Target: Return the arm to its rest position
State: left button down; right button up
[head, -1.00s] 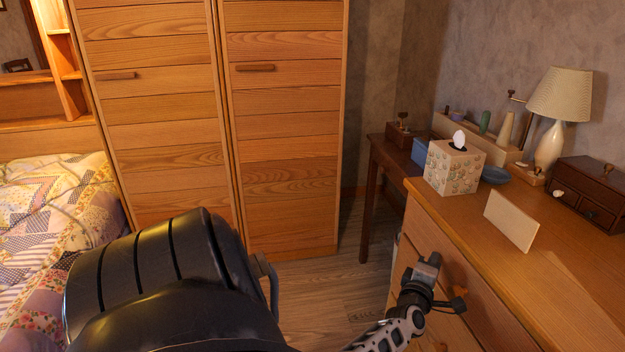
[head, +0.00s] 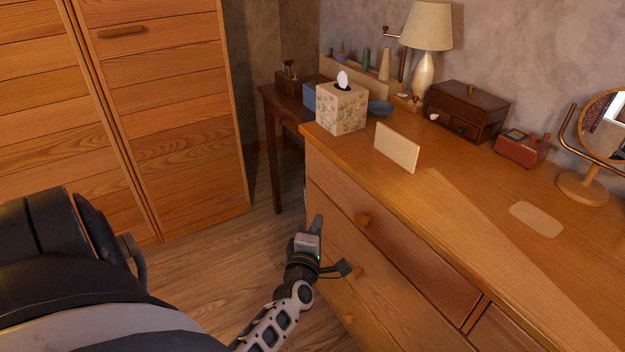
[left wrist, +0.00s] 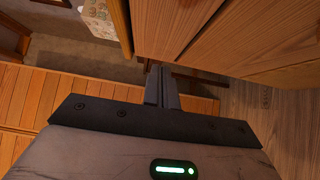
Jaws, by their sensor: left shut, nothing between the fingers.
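My left gripper (head: 316,226) is in the head view, low in front of the left end of the wooden dresser (head: 450,215). Its fingers are shut with nothing between them. In the left wrist view the closed fingers (left wrist: 162,88) point toward the dresser's front edge, and the tissue box (left wrist: 100,18) shows beyond at the top left. In the head view the gripper is beside the drawer fronts; whether it touches them cannot be told. My right gripper is not in view.
A tissue box (head: 341,107), white card (head: 397,147), lamp (head: 426,40), dark jewelry box (head: 467,110) and round mirror (head: 604,125) stand on the dresser. A tall wardrobe (head: 185,120) is at the left, with open floor (head: 215,265) between.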

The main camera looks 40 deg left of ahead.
pick_arm(q)
jog(key=s+d+r+m+g+h+p, duration=0.1)
jog(key=s+d+m+h, duration=0.5)
jog(key=d+m, duration=0.7)
jog(key=s+d+r+m+g+h+p, duration=0.2)
jog(key=s+d+m+h, duration=0.4)
jog(key=s+d+m, duration=0.3)
jog(key=d+m+g+p, duration=0.1)
jog(key=d+m, duration=0.3)
jog(key=shift+s+d+g+h, duration=0.3)
jog(key=shift+d+h, duration=0.05)
jog(key=shift+h, duration=0.05)
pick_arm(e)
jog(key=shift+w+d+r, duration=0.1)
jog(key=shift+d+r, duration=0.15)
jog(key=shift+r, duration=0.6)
